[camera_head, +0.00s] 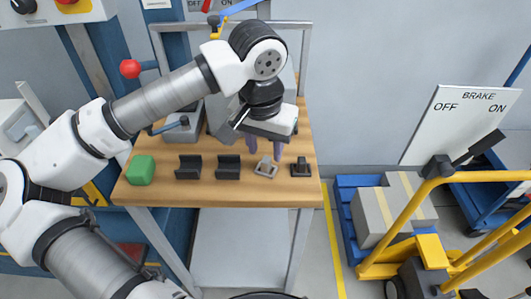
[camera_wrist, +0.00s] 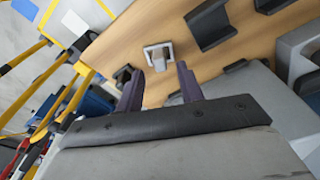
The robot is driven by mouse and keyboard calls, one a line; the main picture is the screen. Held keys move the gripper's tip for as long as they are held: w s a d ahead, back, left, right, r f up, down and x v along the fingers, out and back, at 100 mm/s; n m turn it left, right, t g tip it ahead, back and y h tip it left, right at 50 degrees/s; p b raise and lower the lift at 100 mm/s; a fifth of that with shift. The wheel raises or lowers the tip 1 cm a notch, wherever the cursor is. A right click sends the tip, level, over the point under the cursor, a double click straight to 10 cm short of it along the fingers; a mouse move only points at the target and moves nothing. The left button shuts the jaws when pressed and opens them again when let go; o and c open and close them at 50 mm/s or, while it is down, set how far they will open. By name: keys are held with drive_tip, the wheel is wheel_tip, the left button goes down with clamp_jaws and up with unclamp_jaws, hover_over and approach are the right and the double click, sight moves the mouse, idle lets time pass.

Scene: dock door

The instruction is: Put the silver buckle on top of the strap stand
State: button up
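The silver buckle (camera_head: 266,168) lies on the wooden bench near its front edge; it also shows in the wrist view (camera_wrist: 158,55), just beyond my fingertips. My gripper (camera_head: 264,154) is above and slightly behind the buckle, pointing down. Its two purple fingers are apart with nothing between them, as the wrist view shows (camera_wrist: 162,69). A small black stand with a short upright part, apparently the strap stand (camera_head: 301,169), is right of the buckle; it also shows in the wrist view (camera_wrist: 123,75). No object sits on it.
Two black cradles (camera_head: 189,168) (camera_head: 228,168) and a green block (camera_head: 140,170) stand left of the buckle along the bench (camera_head: 220,195). Grey equipment (camera_head: 186,128) is behind them.

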sight(263, 174)
wheel_tip(263, 174, up, 9)
drive_tip(key=s, duration=0.1)
drive_tip(key=shift+a, duration=0.2)
idle(1.2)
